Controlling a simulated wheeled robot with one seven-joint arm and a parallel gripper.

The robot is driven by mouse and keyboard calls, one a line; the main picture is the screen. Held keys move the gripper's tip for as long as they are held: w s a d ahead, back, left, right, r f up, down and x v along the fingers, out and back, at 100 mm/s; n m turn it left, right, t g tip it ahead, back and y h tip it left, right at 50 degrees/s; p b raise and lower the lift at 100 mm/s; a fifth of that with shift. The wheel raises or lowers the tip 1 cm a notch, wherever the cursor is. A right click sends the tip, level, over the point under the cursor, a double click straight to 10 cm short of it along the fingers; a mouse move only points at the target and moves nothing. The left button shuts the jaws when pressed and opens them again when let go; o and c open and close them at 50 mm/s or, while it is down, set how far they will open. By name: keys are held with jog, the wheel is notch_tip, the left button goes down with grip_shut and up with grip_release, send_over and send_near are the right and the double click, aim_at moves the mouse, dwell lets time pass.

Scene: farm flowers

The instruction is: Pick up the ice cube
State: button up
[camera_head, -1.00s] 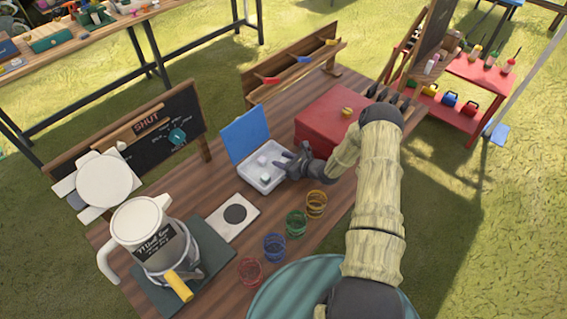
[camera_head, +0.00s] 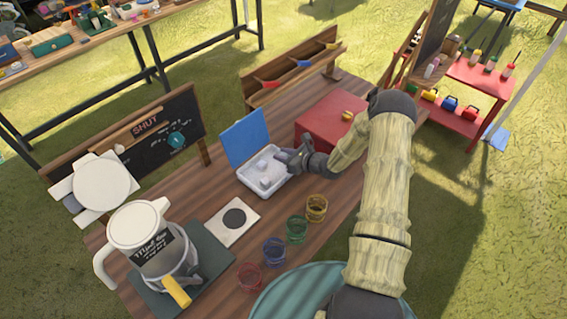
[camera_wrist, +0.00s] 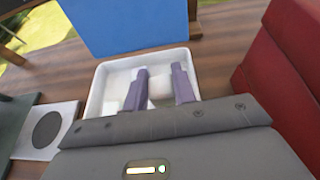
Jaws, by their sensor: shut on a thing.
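A white ice tray (camera_head: 245,183) with a raised blue lid (camera_head: 245,137) stands on the wooden table. Its rim (camera_wrist: 93,100) also shows in the wrist view. My gripper (camera_wrist: 160,85) reaches into the tray from the near side, its two purple fingers on either side of a whitish ice cube (camera_wrist: 160,88). The fingers are shut on this cube, inside or just above the tray. In the head view my gripper (camera_head: 282,158) is at the tray's right side. Another pale cube (camera_head: 265,183) seems to lie in the tray.
A red box (camera_head: 325,120) stands right of the tray, close to my arm. A white plate with a dark disc (camera_head: 234,217) lies in front. A large jug (camera_head: 140,228) stands at left.

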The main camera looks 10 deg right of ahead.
jog(key=shift+r+b, duration=0.4)
jog(key=shift+r, duration=1.95)
jog(key=shift+a+r, duration=0.1)
